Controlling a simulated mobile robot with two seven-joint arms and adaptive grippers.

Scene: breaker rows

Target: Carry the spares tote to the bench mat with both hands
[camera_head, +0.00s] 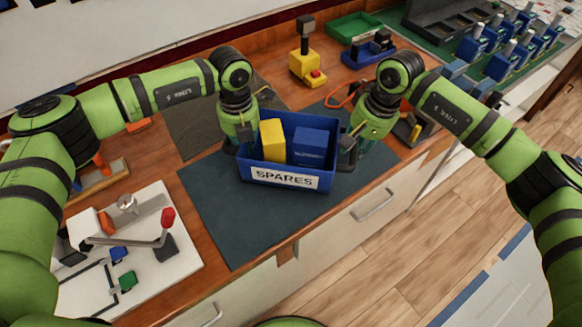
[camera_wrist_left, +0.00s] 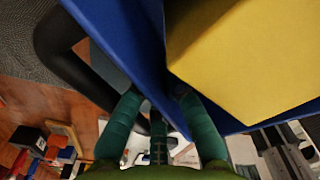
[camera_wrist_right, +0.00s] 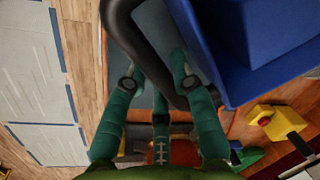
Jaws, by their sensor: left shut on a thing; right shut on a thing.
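The spares tote (camera_head: 285,180) is a blue open bin with a white SPARES label, seen level over the dark bench mat (camera_head: 225,225). I cannot tell whether it touches the mat. A yellow block (camera_head: 272,139) and a blue block (camera_head: 310,146) are inside. My left gripper (camera_head: 243,147) is shut at the tote's left end, where its black handle (camera_wrist_left: 65,60) and blue wall (camera_wrist_left: 130,40) show in the left wrist view. My right gripper (camera_head: 348,152) is shut on the right end's black handle (camera_wrist_right: 135,45). The handle's gripped parts are partly hidden by the fingers.
A white board with a red-knobbed lever (camera_head: 140,240) lies at the left. A grey mat (camera_head: 195,125) lies behind. A yellow button box (camera_head: 307,66), a green tray (camera_head: 354,27) and several blue breakers (camera_head: 500,60) stand at the back. The front mat is clear.

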